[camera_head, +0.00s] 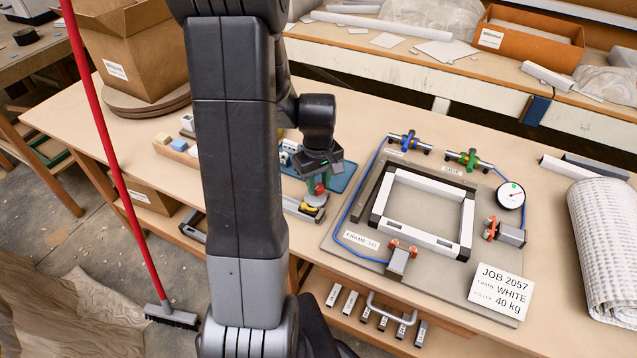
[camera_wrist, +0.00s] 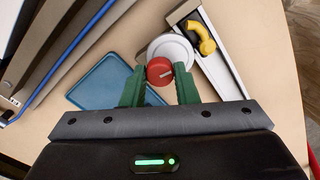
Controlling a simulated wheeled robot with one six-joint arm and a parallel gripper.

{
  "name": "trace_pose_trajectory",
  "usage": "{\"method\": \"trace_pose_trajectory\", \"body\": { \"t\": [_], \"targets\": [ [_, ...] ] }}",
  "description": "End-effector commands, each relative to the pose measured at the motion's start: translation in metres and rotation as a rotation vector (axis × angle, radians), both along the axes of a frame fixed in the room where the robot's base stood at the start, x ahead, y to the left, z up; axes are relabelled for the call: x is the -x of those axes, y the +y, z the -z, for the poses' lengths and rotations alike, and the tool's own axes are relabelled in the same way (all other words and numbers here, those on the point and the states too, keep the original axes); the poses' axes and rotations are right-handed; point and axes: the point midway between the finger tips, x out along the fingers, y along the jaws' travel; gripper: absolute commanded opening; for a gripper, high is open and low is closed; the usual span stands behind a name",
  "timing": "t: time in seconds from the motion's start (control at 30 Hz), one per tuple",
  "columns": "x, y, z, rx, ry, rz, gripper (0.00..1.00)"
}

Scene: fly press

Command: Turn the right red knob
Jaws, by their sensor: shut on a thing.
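A red knob (camera_wrist: 159,71) with a pale line across its face sits on a round white base (camera_wrist: 171,48) in the wrist view. The green fingers of my gripper (camera_wrist: 160,76) stand one on each side of the knob and are shut on it. In the head view the gripper (camera_head: 317,178) points down at the knob (camera_head: 319,188), which is partly hidden by the fingers. The white base (camera_head: 314,202) stands at the left of the frame board. Only one such red knob shows clearly.
A yellow handle (camera_wrist: 204,38) lies close beside the knob in a pale channel. A blue tray (camera_wrist: 103,82) lies on the other side. The grey board (camera_head: 450,283) with the white frame, blue tube and gauge (camera_head: 510,196) is to the right. A cardboard box (camera_head: 135,50) stands behind left.

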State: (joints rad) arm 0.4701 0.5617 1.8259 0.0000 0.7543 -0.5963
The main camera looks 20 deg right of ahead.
Motion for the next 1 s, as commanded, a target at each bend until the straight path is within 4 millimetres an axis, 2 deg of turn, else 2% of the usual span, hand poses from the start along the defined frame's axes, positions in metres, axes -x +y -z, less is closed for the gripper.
{"method": "trace_pose_trajectory", "body": {
  "t": [0.4, 0.93, 0.97, 1.0],
  "targets": [
    [-0.0007, -0.0004, -0.0009, 0.002, -0.002, -0.181, 0.04],
    [-0.0007, -0.0005, -0.0010, 0.002, -0.002, -0.205, 0.04],
    [-0.0007, -0.0005, -0.0010, 0.002, -0.002, -0.205, 0.31],
    [-0.0007, -0.0005, -0.0010, 0.002, -0.002, -0.205, 0.39]
  ]
}}
